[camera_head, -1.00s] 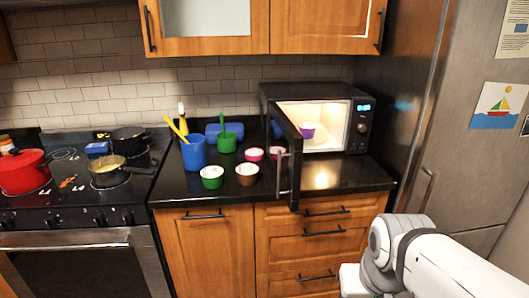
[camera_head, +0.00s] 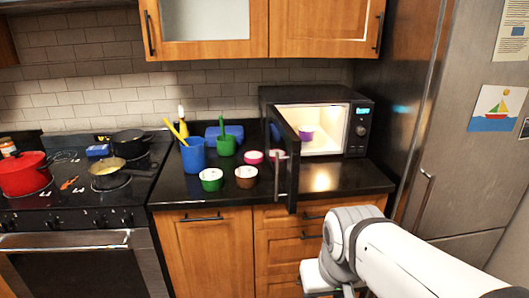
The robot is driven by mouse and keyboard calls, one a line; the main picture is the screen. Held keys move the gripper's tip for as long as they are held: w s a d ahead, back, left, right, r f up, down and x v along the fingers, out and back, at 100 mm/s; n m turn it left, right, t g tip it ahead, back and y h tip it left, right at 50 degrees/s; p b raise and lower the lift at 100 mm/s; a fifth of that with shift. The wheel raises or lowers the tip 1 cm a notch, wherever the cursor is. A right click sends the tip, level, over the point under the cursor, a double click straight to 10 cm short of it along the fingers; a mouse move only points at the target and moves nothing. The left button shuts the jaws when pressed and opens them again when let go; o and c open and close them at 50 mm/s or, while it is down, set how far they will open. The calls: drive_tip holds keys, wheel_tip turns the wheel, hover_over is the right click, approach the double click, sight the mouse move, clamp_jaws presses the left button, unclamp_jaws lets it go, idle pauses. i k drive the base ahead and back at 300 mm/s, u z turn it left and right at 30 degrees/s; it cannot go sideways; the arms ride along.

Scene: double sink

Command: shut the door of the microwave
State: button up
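The black microwave (camera_head: 362,141) stands at the right end of the dark counter, its lit inside showing. Its door (camera_head: 287,165) hangs wide open on the left side and reaches out toward the counter's front edge, with a handle on it. A purple cup (camera_head: 306,132) is inside the microwave. My white arm comes in from the lower right, its end low in front of the drawers, below and right of the door and apart from it. My gripper's fingers are not clearly shown; they are hidden or cut off at the bottom edge.
Several cups and bowls, among them a green bowl (camera_head: 211,179) and a brown bowl (camera_head: 246,177), stand left of the door. A blue container (camera_head: 193,155) is behind them. A steel fridge (camera_head: 440,130) stands close on the right. The counter before the microwave opening is clear.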

sight(284, 144)
drive_tip(key=i, duration=0.9)
drive_tip(key=u, duration=0.3)
drive_tip(key=k, duration=0.3)
drive_tip(key=u, duration=0.25)
drive_tip(key=i, duration=0.5)
